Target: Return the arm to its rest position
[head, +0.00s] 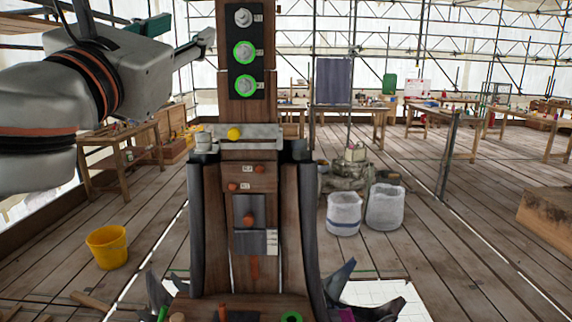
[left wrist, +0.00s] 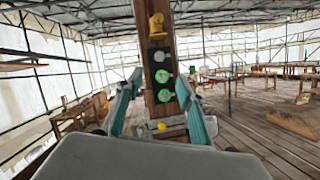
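My left gripper (head: 187,32) is raised at the upper left of the head view, left of the wooden post (head: 232,112). In the left wrist view its two teal fingers (left wrist: 160,80) are spread apart, with nothing held between them. The post stands upright beyond the fingers. A dark panel (head: 244,68) on the post carries grey bolts, two of them with green rings. A yellow ball-like knob (head: 234,133) sits at a grey ledge (head: 262,131) below the panel. My right gripper shows in neither view.
Dark curved supports (head: 296,220) flank the post's lower part. A yellow bucket (head: 107,247) stands on the floor at left. A wooden table (head: 125,150) stands behind my left arm. Open floor lies at right.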

